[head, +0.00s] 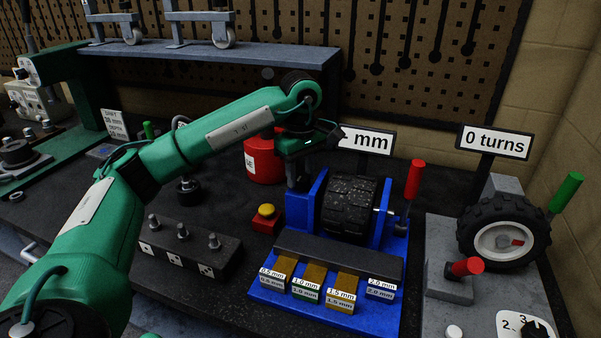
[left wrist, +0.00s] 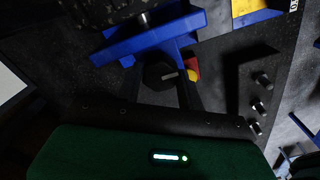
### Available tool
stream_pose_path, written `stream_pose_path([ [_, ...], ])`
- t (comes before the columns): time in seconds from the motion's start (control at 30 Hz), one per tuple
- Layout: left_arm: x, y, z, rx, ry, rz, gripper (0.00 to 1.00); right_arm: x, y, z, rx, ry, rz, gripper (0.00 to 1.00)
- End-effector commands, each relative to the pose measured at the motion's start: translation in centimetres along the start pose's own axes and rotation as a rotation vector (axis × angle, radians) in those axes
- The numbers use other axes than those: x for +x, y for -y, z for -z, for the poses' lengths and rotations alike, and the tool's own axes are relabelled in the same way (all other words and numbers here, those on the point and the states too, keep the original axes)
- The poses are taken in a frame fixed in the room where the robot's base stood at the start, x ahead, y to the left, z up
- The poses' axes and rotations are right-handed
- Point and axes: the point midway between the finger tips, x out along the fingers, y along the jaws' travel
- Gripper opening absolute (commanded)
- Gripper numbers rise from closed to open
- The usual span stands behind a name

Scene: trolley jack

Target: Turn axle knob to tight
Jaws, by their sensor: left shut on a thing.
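The axle knob (left wrist: 158,75) is a dark round knob with a pale pointer line, in the left wrist view beside the blue frame (left wrist: 150,36). In the head view, the knob is hidden behind my left gripper (head: 296,180), at the left side of the blue frame (head: 398,255) that carries a black tyre (head: 349,207). My left gripper (left wrist: 163,92) is shut on the knob. Any marking for tight is not visible. My right gripper is not in view.
A yellow-topped red button (head: 266,211) stands just left of the frame; a red can (head: 263,160) is behind it. A dark block with several studs (head: 190,248) lies in front left. A red-handled lever (head: 413,180) and a second wheel (head: 503,233) under a "0 turns" sign (head: 494,141) are at right.

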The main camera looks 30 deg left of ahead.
Motion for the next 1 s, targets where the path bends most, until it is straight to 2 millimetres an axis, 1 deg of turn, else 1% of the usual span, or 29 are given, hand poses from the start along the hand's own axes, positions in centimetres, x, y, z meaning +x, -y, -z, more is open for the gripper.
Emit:
stream_pose_path([
  [0.07, -0.3, -0.1, 0.1, -0.001, -0.001, -0.007, 0.16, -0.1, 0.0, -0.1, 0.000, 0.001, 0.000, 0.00],
  [0.1, -0.3, -0.1, 0.1, -0.001, -0.001, -0.007, 0.44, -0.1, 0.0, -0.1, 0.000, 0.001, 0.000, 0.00],
  [0.17, -0.3, -0.1, 0.1, -0.001, -0.001, -0.007, 0.56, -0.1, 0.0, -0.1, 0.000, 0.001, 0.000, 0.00],
  [0.2, -0.3, -0.1, 0.1, -0.001, -0.001, -0.006, 0.60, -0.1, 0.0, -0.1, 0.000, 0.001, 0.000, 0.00],
  [0.47, -0.1, 0.0, 0.0, -0.001, -0.001, -0.003, 0.60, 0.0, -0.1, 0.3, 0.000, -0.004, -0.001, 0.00],
  [0.57, -0.6, -0.1, 0.0, -0.001, 0.000, -0.003, 0.60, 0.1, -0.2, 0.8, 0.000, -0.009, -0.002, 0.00],
  [0.67, -1.9, -0.1, 0.0, 0.000, 0.000, -0.006, 0.60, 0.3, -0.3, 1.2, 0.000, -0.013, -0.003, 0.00],
  [0.83, -5.3, -0.1, 0.1, -0.002, -0.002, -0.007, 0.60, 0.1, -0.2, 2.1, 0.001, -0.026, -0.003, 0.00],
  [0.93, -7.1, 0.0, 0.1, -0.001, -0.002, -0.005, 0.60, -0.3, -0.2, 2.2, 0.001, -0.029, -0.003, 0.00],
  [1.0, -8.1, 0.0, 0.1, -0.001, -0.003, -0.005, 0.60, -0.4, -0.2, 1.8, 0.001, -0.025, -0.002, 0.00],
])
